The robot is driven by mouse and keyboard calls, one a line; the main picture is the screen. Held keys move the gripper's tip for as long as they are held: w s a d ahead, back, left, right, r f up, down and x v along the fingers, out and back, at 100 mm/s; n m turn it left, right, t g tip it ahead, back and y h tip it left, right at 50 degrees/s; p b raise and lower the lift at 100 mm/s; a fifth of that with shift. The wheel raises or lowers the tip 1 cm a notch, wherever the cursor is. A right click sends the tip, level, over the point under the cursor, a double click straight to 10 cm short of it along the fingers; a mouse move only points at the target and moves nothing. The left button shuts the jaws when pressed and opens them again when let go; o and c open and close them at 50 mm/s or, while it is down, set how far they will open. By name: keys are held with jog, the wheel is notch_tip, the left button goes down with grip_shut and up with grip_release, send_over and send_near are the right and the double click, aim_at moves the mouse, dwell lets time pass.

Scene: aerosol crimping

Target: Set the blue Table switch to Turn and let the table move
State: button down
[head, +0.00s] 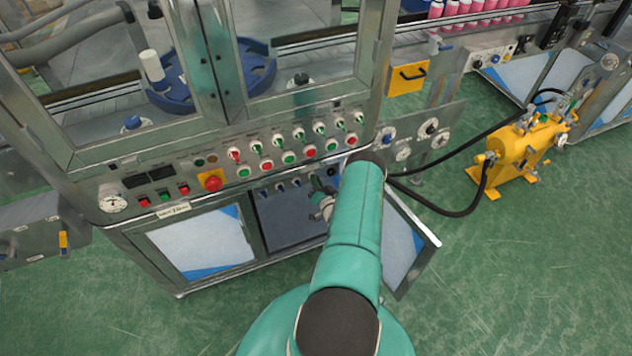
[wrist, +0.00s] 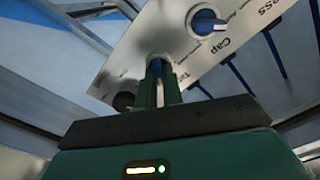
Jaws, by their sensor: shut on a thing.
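In the wrist view my gripper (wrist: 160,72) has its two narrow fingers closed on the blue Table switch (wrist: 159,57) at the lower left of a pale label panel (wrist: 130,62). The fingers hide most of this knob and its label, of which only the first letters show, so I cannot tell which way it points. In the head view my gripper (head: 322,203) reaches into the open lower cabinet below the control panel. The blue rotary table (head: 178,97) shows behind the machine's window.
A blue Cap switch (wrist: 207,21) with a white pointer sits beside the held one; the Press label is further right. A cabinet door (head: 403,247) stands open right of my arm. A yellow pump unit (head: 525,148) with black hoses stands on the green floor at right.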

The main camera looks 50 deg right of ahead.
jog(key=shift+m, duration=1)
jog(key=c, duration=1.5)
grip_release()
jog(key=shift+c, duration=0.2)
jog(key=shift+s, duration=0.1)
jog(key=v, duration=1.3)
jog(key=shift+s+a, duration=0.15)
jog(key=shift+s, duration=0.1)
jog(key=shift+f, duration=0.1)
